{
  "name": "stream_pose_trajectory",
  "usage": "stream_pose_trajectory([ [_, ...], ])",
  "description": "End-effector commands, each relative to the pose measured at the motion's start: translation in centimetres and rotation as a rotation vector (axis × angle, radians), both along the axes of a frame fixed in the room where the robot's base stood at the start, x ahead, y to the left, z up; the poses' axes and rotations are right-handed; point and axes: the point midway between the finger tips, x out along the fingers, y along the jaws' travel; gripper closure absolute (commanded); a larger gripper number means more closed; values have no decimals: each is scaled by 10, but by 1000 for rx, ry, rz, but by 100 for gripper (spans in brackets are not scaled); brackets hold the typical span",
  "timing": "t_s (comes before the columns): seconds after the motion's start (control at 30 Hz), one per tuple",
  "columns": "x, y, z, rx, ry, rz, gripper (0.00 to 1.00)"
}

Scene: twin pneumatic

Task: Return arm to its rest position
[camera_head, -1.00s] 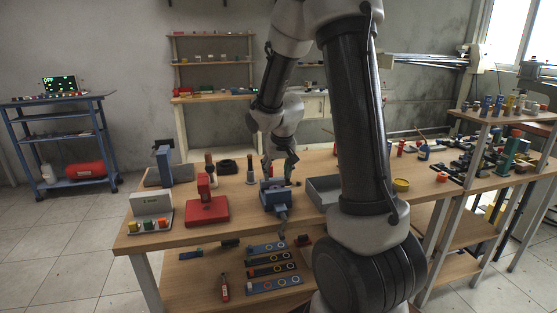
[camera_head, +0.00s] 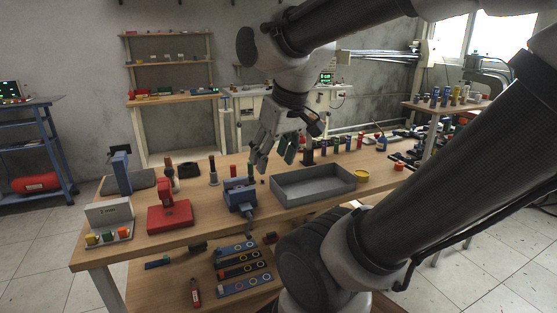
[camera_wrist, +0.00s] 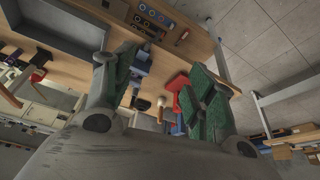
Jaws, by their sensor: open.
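My gripper (camera_head: 275,149) is above the wooden table (camera_head: 330,201) in the head view, behind and above the grey tray and to the right of the blue vise. In the wrist view my gripper (camera_wrist: 163,92) shows its two green-padded fingers wide apart with nothing held between them. The blue vise (camera_head: 240,197) stands on the table; it also shows in the wrist view (camera_wrist: 139,65) beyond the fingers. My arm is raised and bent, its links filling the right side of the head view.
An empty grey tray (camera_head: 312,186) lies mid-table. A red press (camera_head: 169,214) and a white button box (camera_head: 109,216) stand at the left. Bottles and tools crowd the right end. A lower shelf holds dark panels (camera_head: 238,269). Open floor lies left and in front.

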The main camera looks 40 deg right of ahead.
Motion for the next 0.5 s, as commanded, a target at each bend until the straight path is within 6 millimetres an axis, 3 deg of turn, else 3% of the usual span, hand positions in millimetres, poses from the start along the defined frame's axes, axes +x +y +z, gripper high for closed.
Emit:
stream_pose_trajectory([
  [0.13,-26,5,-1,4,-2,35,44],
  [0.5,-30,6,-2,5,1,41,44],
])
